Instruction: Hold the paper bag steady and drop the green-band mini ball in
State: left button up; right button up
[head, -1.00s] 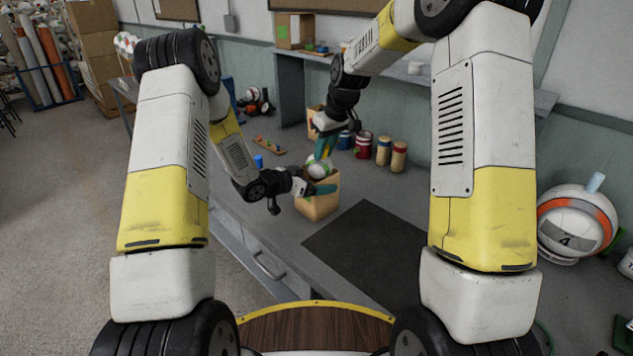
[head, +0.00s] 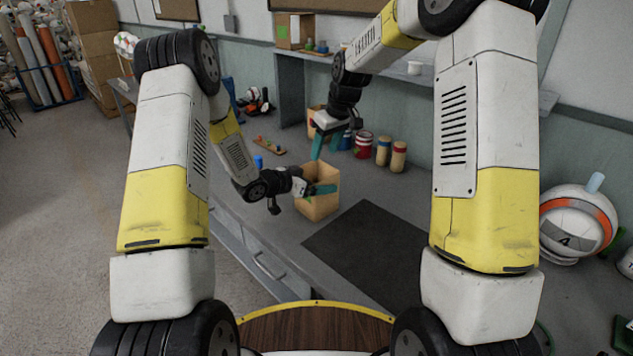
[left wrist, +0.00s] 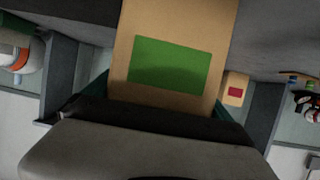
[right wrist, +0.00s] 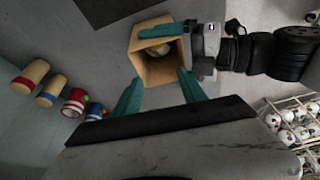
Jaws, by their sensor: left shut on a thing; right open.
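The tan paper bag (head: 318,205) stands open and upright on the grey bench. Its green label shows large in the left wrist view (left wrist: 170,65). My left gripper (head: 318,190) is shut on the bag at its side. My right gripper (head: 325,145) is open and empty above the bag's mouth; its two teal fingers (right wrist: 158,92) show in the right wrist view. A mini ball (right wrist: 154,50) lies inside the bag, partly hidden by the bag's wall and the left finger. Its band colour cannot be made out.
Several cans (head: 363,145) and tan cylinders (head: 398,157) stand behind the bag to the right. Another tan bag (left wrist: 236,88) with a red label stands nearby. A dark mat (head: 365,245) lies clear at the front right.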

jog(key=v, duration=1)
jog(key=shift+r, duration=0.4)
jog(key=shift+s, duration=0.1)
pick_arm(q)
jog(key=o, duration=0.9)
jog(key=shift+o, duration=0.2)
